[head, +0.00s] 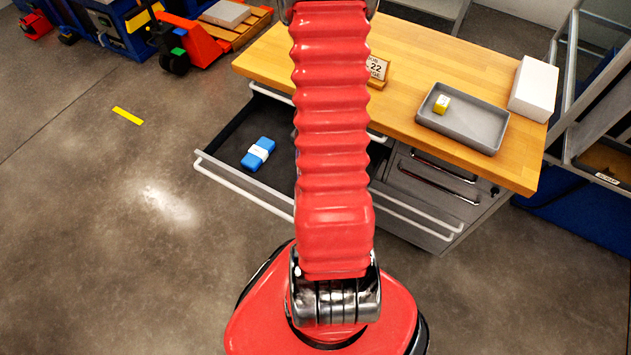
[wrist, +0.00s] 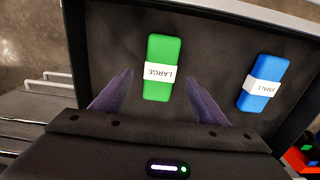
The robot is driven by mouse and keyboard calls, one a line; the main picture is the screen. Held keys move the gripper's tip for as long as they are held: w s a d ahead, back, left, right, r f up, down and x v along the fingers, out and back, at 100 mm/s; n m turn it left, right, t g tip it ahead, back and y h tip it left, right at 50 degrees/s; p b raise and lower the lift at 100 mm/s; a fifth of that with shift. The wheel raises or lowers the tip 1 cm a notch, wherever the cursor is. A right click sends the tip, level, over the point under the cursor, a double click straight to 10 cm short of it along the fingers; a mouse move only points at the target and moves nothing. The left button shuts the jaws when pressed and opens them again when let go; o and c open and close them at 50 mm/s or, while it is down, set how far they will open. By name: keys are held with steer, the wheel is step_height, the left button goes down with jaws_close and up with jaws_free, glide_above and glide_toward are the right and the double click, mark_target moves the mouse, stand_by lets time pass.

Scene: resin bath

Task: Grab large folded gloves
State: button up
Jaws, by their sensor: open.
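The large folded gloves (wrist: 161,66) are a green bundle with a white band reading LARGE. They lie in the open drawer in the wrist view and are hidden behind my arm in the head view. A blue bundle (wrist: 263,82) with a band reading SMALL lies to their right; it also shows in the head view (head: 258,154). My gripper (wrist: 160,88) is open and empty, seen in the wrist view. Its two fingers appear on either side of the lower part of the green bundle, without visible contact. The height gap is hard to judge.
The dark drawer (head: 228,145) is pulled out under a wooden workbench (head: 440,65). Floor left of the drawer is clear.

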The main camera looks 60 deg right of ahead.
steer(key=shift+f, duration=2.6)
steer(key=c, duration=1.2)
steer(key=shift+o, duration=0.2)
steer(key=shift+r, duration=0.15)
step_height(320, 180, up, 10)
